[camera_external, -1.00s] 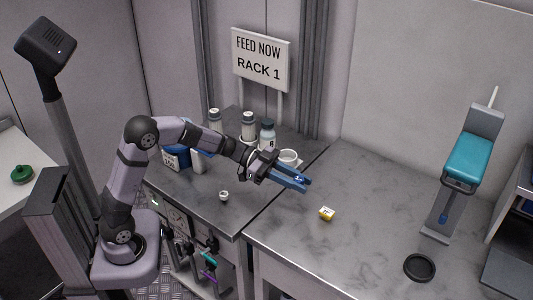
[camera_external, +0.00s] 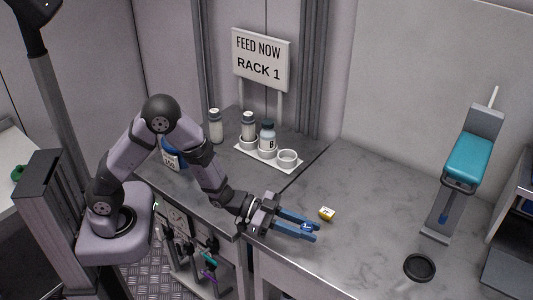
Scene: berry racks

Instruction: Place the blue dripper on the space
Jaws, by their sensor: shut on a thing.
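My gripper (camera_external: 306,230) is over the front part of the right counter, its long blue fingers pointing right. It is shut on a small dark blue piece (camera_external: 307,227) at the fingertips, which looks like the blue dripper; its shape is mostly hidden. The white rack (camera_external: 241,149) stands at the back of the left counter, behind and left of my gripper.
A yellow and white block (camera_external: 327,213) lies just beyond my fingers. A black ring (camera_external: 420,267) lies to the right. A teal device on a stand (camera_external: 469,159) is at the far right. A bottle (camera_external: 215,126) stands left of the rack. The right counter's middle is clear.

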